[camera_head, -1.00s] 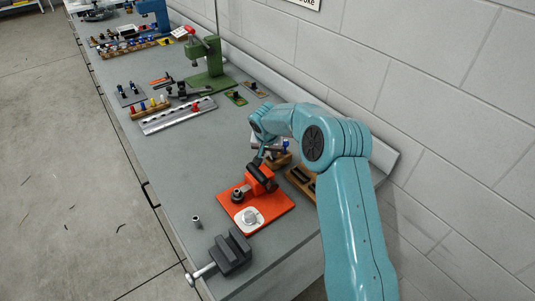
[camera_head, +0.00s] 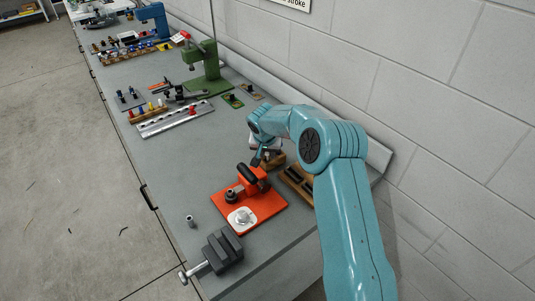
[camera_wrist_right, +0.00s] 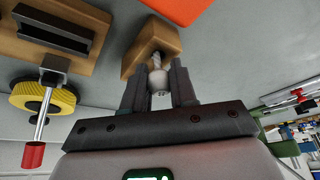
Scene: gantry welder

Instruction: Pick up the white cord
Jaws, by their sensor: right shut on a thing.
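In the right wrist view, a small white piece with a ribbed, twisted upper part, which I take for the white cord (camera_wrist_right: 158,79), sits between the two dark fingers of my right gripper (camera_wrist_right: 157,72). The fingers are shut on it. Its far end meets a small wooden block (camera_wrist_right: 149,42); I cannot tell whether it still rests in the block. In the head view my right gripper (camera_head: 257,159) is low over the bench beside the wooden block (camera_head: 276,159), behind the orange fixture. The cord is too small to make out there. My left gripper is not in view.
An orange fixture (camera_head: 265,207) and a dark vise (camera_head: 222,250) stand in front of the gripper. A wooden tray (camera_head: 296,184) lies to its right near the wall. A green press (camera_head: 207,72) stands farther back. The bench's left front is mostly clear.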

